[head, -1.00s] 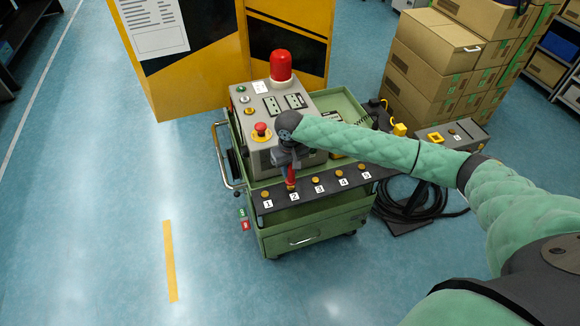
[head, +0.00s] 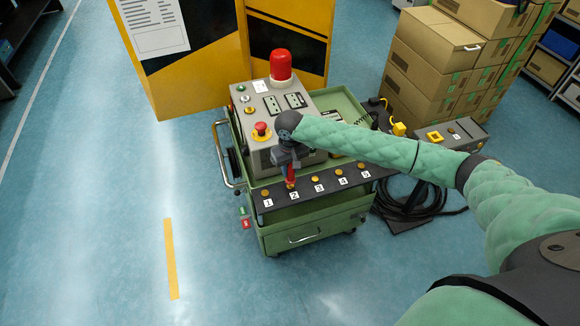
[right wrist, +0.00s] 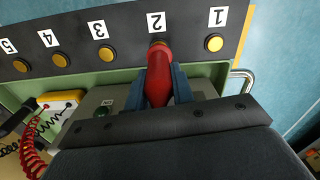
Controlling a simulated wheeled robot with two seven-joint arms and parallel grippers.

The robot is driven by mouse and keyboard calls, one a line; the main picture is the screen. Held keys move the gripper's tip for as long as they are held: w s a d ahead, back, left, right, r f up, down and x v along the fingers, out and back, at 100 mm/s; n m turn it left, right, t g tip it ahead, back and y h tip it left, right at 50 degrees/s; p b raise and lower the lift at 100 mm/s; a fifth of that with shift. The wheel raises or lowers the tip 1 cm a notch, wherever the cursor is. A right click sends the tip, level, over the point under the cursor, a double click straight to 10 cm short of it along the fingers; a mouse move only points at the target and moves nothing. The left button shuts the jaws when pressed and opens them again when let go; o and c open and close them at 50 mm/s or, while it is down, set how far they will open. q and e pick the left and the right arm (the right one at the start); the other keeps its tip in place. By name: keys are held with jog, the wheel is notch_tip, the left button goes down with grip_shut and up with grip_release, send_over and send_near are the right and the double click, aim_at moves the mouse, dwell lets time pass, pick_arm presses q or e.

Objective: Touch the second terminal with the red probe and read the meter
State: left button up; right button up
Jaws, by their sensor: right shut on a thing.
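The red probe (head: 290,177) is held upright by my right gripper (head: 288,164) over the dark terminal strip (head: 328,186) at the cart's front. In the right wrist view the probe (right wrist: 158,82) sits between the two blue-grey fingers of the gripper (right wrist: 160,85). Its tip meets the second terminal (right wrist: 157,43), next to label 2, and covers most of it; firm contact cannot be told. A yellow-edged meter (right wrist: 52,122) with a red coiled lead shows at lower left in the wrist view; its reading is not legible. My left gripper is out of view.
Brass terminals 1 (right wrist: 214,43) and 3 (right wrist: 107,53) flank the probe. A sloped console (head: 262,105) with a red lamp (head: 281,66) stands behind the strip. Cartons (head: 430,60) and a black cable coil (head: 410,205) lie right. The floor at left is clear.

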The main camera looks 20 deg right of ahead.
jog(key=shift+f, duration=0.45)
dwell(1.3)
jog(key=shift+r, duration=0.15)
notch_tip(320, 180, up, 5)
jog(key=p, duration=0.5)
dwell(1.1)
